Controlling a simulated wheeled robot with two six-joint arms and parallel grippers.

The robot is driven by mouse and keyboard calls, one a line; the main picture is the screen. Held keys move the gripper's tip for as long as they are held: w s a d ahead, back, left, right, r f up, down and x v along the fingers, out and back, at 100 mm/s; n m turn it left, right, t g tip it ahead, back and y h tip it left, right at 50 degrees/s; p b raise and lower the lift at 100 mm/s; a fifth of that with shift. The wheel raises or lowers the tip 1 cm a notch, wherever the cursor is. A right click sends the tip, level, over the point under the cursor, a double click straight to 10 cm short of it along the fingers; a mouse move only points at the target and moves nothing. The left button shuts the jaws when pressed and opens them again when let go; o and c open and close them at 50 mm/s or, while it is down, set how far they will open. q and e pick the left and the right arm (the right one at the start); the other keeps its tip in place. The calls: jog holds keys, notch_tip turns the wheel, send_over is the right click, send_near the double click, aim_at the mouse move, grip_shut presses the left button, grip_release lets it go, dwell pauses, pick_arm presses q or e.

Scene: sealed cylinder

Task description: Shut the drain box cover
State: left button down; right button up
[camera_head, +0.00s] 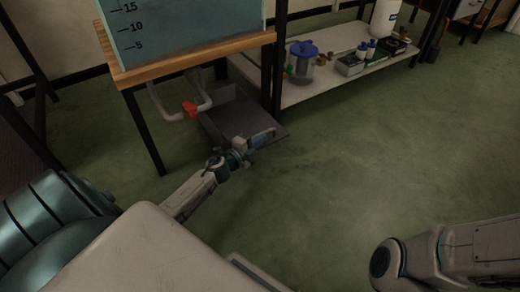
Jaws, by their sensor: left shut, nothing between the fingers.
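The dark grey drain box (222,118) sits on the floor under the wooden stand, below a grey pipe with a red valve (190,109). Its top looks open. A flat dark panel (283,130) at its front right side looks like its cover, lying low near the floor. My left gripper (270,134) is shut and empty, over this panel and hiding part of it. I cannot tell whether it touches the panel. My right arm is at the lower right, and its gripper is out of view.
A tank with level marks (185,30) stands on the wooden stand (190,63), whose dark legs (144,133) flank the box. A low white shelf (335,82) behind holds a blue-lidded container (303,62) and small items. The green floor (370,150) to the right is clear.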

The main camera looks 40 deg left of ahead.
aim_at(243, 129)
pick_arm(q)
jog(key=w+a, duration=0.1)
jog(key=a, duration=0.2)
jog(key=w+a+b, duration=0.1)
jog(key=w+a, duration=0.1)
jog(key=a, duration=0.2)
jog(key=w+a+b, duration=0.1)
jog(key=w+a, duration=0.1)
jog(key=a, duration=0.2)
jog(key=shift+a, duration=0.2)
jog(key=shift+s+d, duration=0.1)
